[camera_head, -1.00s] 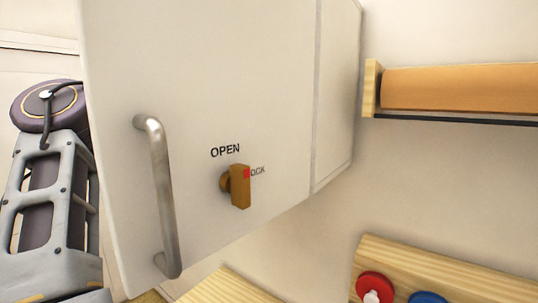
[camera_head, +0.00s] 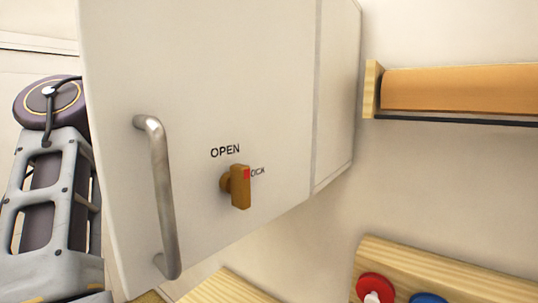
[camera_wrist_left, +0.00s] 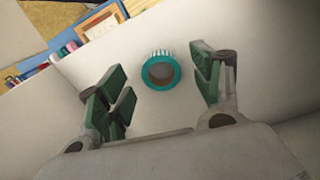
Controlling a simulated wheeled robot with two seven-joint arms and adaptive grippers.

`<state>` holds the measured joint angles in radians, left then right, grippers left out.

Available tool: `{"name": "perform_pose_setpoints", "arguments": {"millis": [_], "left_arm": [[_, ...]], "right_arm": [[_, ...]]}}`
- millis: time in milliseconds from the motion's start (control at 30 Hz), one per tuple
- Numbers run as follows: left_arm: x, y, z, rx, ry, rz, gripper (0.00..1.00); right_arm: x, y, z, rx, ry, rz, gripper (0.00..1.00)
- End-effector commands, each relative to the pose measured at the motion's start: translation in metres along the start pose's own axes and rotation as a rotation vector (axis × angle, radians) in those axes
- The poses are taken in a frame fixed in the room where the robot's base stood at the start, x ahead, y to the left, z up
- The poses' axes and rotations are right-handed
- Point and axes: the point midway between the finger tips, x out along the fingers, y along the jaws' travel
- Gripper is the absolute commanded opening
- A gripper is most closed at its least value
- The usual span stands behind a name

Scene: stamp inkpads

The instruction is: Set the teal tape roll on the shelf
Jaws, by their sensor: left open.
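In the left wrist view the teal tape roll (camera_wrist_left: 161,56) lies ahead, between the lines of my left gripper's fingers. It shows as a ring with a white-striped upper side. My left gripper (camera_wrist_left: 163,88) is open, with green pads on both sides and nothing between them. The roll looks to be beyond the fingertips, apart from them. The roll is not visible in the head view. A wall shelf (camera_head: 372,88) with a wooden end and an orange back part shows at the upper right of the head view. My right gripper is not in view.
A white cabinet door with a metal handle (camera_head: 162,200) and a brown lock knob (camera_head: 238,186) fills the middle of the head view. A wooden board (camera_head: 440,268) with a red and a blue item is at the lower right.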

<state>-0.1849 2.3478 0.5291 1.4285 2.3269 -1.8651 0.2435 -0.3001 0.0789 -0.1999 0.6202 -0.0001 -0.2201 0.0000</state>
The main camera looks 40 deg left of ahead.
Motion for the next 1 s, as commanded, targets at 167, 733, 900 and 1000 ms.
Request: {"name": "perform_pose_setpoints", "arguments": {"millis": [167,733,900,1000], "left_arm": [[-0.020,0.000,-0.001,-0.002,0.000,0.000,0.66],[-0.053,0.000,0.000,0.000,0.000,0.000,0.66],[-0.053,0.000,0.000,0.000,0.000,0.000,0.66],[-0.053,0.000,0.000,0.000,0.000,0.000,0.66]], "right_arm": [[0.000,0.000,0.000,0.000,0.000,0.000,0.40],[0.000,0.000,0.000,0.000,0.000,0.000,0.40],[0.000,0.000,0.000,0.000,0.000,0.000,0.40],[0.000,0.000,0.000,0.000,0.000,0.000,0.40]]}}
